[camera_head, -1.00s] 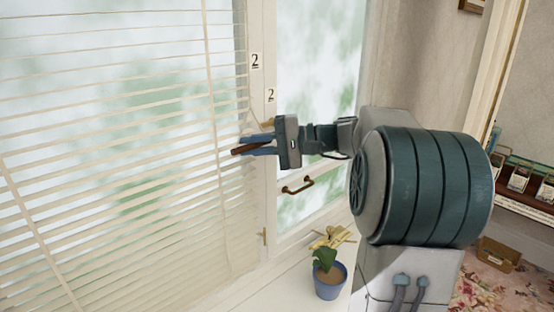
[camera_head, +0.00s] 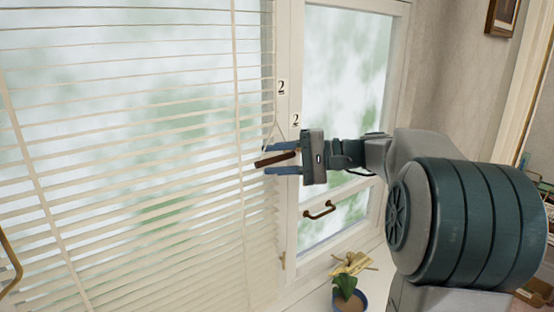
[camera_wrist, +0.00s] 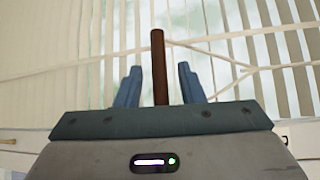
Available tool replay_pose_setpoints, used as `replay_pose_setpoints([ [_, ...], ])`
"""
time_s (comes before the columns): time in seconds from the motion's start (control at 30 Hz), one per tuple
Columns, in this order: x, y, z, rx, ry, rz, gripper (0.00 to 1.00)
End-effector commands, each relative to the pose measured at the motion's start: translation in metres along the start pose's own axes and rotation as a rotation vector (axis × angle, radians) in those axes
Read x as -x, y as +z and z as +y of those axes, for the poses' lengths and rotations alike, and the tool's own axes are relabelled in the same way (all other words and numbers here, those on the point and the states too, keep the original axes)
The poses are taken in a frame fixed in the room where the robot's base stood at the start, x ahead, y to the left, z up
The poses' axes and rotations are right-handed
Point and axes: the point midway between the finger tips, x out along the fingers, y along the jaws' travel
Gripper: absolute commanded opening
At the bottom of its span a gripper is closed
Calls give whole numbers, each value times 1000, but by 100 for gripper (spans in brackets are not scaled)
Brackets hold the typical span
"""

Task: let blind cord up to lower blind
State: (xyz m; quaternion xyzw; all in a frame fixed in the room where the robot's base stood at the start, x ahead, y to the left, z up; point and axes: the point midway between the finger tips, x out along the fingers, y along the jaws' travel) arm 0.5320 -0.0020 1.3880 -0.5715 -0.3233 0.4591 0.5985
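The white slatted blind (camera_head: 150,124) hangs across the left window, with light showing between its slats. My gripper (camera_head: 268,160) is at the blind's right edge, its two blue fingers apart. A brown rod-like cord end (camera_head: 272,159) lies between the fingers. The wrist view shows my gripper (camera_wrist: 158,85) with a gap on each side of the brown cord end (camera_wrist: 157,55). Pale cord strands (camera_wrist: 215,38) cross behind it and fork at the right. How the cord joins the brown end is not clear.
A brass window handle (camera_head: 319,209) is on the right sash, below my gripper. A blue potted plant (camera_head: 350,298) stands on the sill beneath. A curved brass-coloured piece (camera_head: 10,262) is at the far left edge. Number labels (camera_head: 281,87) are on the frame.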

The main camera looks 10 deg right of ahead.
Motion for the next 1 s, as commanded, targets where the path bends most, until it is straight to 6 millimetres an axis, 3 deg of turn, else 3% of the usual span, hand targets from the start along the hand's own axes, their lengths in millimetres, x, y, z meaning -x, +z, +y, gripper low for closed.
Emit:
replay_pose_setpoints([
  [0.27,24,-1,3,1,0,4,35],
  [0.7,118,-1,2,1,0,2,35],
  [1.0,138,0,0,0,0,0,35],
])
